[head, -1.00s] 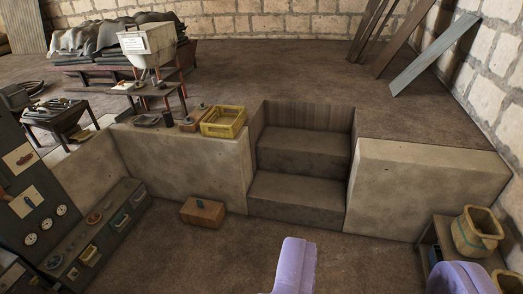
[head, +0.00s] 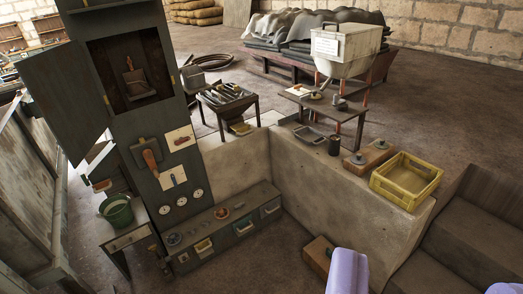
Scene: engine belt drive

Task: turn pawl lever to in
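A dark upright panel (head: 172,199) stands left of centre in the head view. On its face is a lever with an orange-brown handle (head: 151,163) on a dark square plate, its handle hanging down and tilted slightly. It is probably the pawl lever, but I see no readable name. Two picture cards (head: 179,138) (head: 173,177) sit beside and below it. Another handle-like part (head: 134,82) sits inside the open cabinet above. My gripper (head: 426,270) shows as two lilac fingers at the bottom right, wide apart and empty, far from the panel.
A low drawer bench (head: 222,228) runs from the panel along a stone ledge (head: 330,200). A yellow crate (head: 406,181) stands on the ledge, with a wooden block (head: 318,256) below. Steps (head: 455,245) are at right. A green bucket (head: 117,211) stands on a small table at left.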

